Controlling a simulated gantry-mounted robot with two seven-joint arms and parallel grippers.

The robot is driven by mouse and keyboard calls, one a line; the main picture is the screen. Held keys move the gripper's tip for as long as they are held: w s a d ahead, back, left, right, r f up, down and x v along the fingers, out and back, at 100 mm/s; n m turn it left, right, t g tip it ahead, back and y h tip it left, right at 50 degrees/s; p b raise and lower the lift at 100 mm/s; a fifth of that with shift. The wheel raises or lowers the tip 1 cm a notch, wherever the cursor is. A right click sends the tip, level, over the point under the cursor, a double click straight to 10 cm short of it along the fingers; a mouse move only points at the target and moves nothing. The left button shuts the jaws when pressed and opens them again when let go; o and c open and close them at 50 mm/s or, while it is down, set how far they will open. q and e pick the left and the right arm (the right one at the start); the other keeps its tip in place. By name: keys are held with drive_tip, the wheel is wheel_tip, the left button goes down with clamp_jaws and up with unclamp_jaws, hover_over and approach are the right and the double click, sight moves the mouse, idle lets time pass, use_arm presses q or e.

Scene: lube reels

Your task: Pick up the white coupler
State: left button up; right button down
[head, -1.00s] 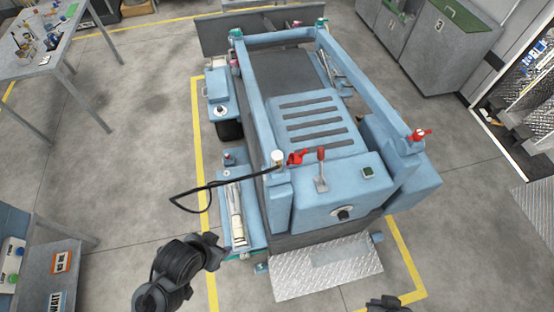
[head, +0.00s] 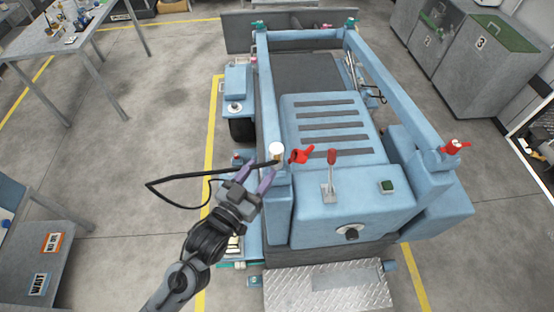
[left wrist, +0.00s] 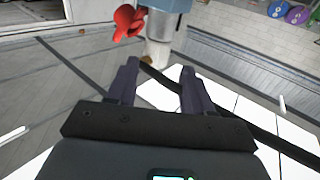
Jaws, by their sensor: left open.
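The white coupler (head: 276,150) is at the top of the near left corner post of the blue machine (head: 350,209), beside a red handle (head: 302,155). A black hose (head: 180,180) loops out to the left from near the coupler. My left gripper (head: 257,173) is open and empty, just left of and nearer than the coupler. In the left wrist view the coupler (left wrist: 158,50) shows beyond the gap between the open fingertips (left wrist: 160,72). The red handle (left wrist: 128,22) is to its left there. My right gripper is not in view.
A red-topped lever (head: 331,172) and a green button (head: 387,187) are on the machine's front. Another red handle (head: 455,147) is on its right corner. A workbench (head: 70,45) stands at far left, and a grey bench (head: 30,245) at near left. Open floor lies between.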

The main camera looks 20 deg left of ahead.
sight(281, 145)
use_arm(q)
drive_tip(key=w, duration=0.2)
drive_tip(key=w+d+p, duration=0.1)
drive_tip(key=w, duration=0.1)
drive_tip(key=shift+w+r, duration=0.15)
drive_tip(key=shift+w, duration=0.2)
drive_tip(key=w, duration=0.2)
drive_tip(key=w+d+p, duration=0.1)
drive_tip(key=w, duration=0.1)
drive_tip(key=shift+w+r, duration=0.1)
drive_tip(key=shift+w, duration=0.5)
drive_tip(key=shift+c, duration=0.3)
drive_tip(key=c, duration=0.7)
drive_tip(key=shift+c, duration=0.3)
